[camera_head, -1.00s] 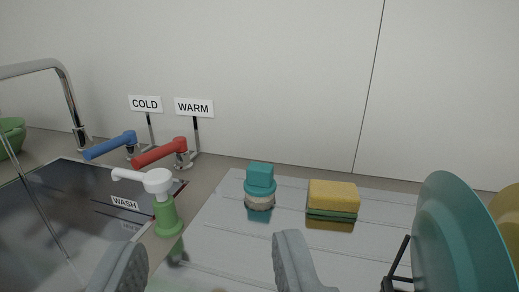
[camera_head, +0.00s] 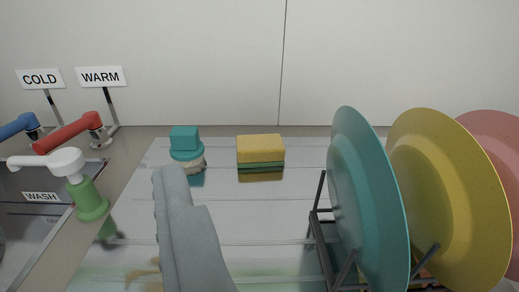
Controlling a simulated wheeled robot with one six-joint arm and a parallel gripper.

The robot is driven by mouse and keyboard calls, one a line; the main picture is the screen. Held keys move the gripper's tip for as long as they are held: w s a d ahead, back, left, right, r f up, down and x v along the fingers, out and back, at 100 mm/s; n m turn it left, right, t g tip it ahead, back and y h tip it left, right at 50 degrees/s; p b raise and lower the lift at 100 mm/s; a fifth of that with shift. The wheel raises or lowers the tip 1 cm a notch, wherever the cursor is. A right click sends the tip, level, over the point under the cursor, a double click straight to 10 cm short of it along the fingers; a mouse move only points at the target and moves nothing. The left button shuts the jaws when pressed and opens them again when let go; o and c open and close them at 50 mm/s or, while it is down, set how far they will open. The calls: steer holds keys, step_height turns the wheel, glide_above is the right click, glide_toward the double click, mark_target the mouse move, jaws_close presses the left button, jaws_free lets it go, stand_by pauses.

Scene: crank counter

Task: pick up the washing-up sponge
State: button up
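The washing-up sponge (camera_head: 260,149), yellow with a green underside, lies flat on the pale ribbed draining board (camera_head: 265,215) near its back edge. My gripper (camera_head: 185,205) shows at the lower middle left, its grey fingers pressed together with nothing seen between them. It is nearer to me than the sponge, to its left, and apart from it. The sponge is in full view.
A teal-topped brush or scrubber (camera_head: 186,145) stands left of the sponge. A dark rack (camera_head: 322,235) holds teal, yellow and pink plates (camera_head: 365,200) on the right. A green tap with a white handle (camera_head: 90,195) stands at left. Board in front of the sponge is clear.

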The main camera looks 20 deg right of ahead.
steer(key=o, duration=0.4)
steer(key=shift+w+r, duration=0.1)
steer(key=shift+c, duration=0.2)
steer(key=o, duration=0.7)
steer(key=shift+w+d+r+g, duration=0.2)
steer(key=shift+w+g, duration=0.1)
steer(key=shift+w, duration=0.3)
steer(key=shift+w+d+r+g, duration=0.15)
steer(key=shift+w+g, duration=0.15)
steer(key=shift+w, duration=0.3)
steer(key=shift+c, duration=0.2)
steer(key=m+g, duration=0.3)
steer(key=g, duration=1.3)
glide_above(260, 141)
steer(key=f, duration=1.3)
steer(key=shift+s+a+f, duration=0.2)
steer(key=shift+a+f, duration=0.1)
steer(key=shift+w+d+f, duration=0.1)
steer(key=shift+d+f, duration=0.05)
steer(key=shift+f, duration=1.15)
steer(key=shift+w+d+f, duration=0.1)
steer(key=shift+f, duration=1.2)
